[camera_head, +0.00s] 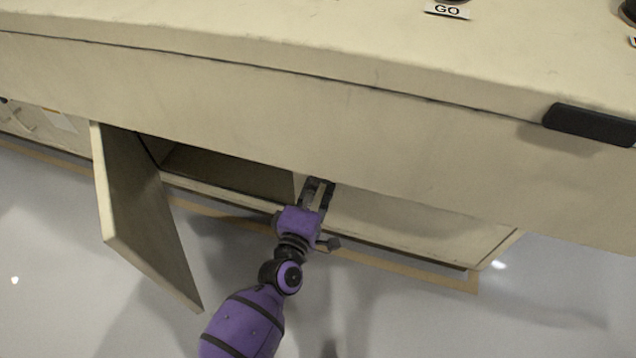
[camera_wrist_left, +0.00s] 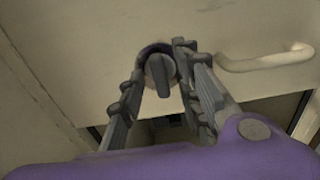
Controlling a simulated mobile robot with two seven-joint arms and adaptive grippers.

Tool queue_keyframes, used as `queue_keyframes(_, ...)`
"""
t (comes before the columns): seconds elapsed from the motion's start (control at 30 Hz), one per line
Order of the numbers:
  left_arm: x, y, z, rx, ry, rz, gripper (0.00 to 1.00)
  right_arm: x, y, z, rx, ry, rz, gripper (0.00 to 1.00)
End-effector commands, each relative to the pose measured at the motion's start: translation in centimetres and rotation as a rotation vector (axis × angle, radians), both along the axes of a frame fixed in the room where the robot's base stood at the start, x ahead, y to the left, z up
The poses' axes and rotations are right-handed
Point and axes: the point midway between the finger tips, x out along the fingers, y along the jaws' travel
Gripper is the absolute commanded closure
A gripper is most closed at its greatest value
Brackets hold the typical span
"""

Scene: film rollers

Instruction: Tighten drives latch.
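The latch (camera_wrist_left: 162,75) is a round dark grey knob with a raised bar, set on a cream panel in the left wrist view. My left gripper (camera_wrist_left: 160,62) has its two fingers apart, one on each side of the knob; I cannot tell whether either touches it. In the head view my left gripper (camera_head: 318,186) reaches up to the cabinet under the overhanging counter. The latch is hidden there. My right gripper is not in view.
An open cabinet door (camera_head: 145,215) hangs out to the left of my arm, beside an open compartment (camera_head: 225,172). A pale curved handle (camera_wrist_left: 265,61) is right of the latch. A black handle (camera_head: 590,124) sits on the counter front. The grey floor is clear.

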Motion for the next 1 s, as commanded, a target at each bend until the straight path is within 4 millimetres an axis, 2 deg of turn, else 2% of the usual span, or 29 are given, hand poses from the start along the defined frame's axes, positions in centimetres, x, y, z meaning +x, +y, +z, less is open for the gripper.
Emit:
queue_keyframes(0.07,0.0,0.0,0.0,0.0,0.0,0.0,0.7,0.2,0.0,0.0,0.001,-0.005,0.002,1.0)
queue_keyframes(0.3,0.0,0.0,0.0,0.0,0.0,0.0,1.0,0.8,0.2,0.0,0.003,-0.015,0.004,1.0)
queue_keyframes(0.67,-0.1,0.0,0.0,0.028,-0.008,0.0,1.0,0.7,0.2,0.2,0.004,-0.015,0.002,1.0)
queue_keyframes(1.0,-0.1,0.0,0.1,0.224,-0.071,0.0,1.0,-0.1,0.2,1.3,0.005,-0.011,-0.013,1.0)
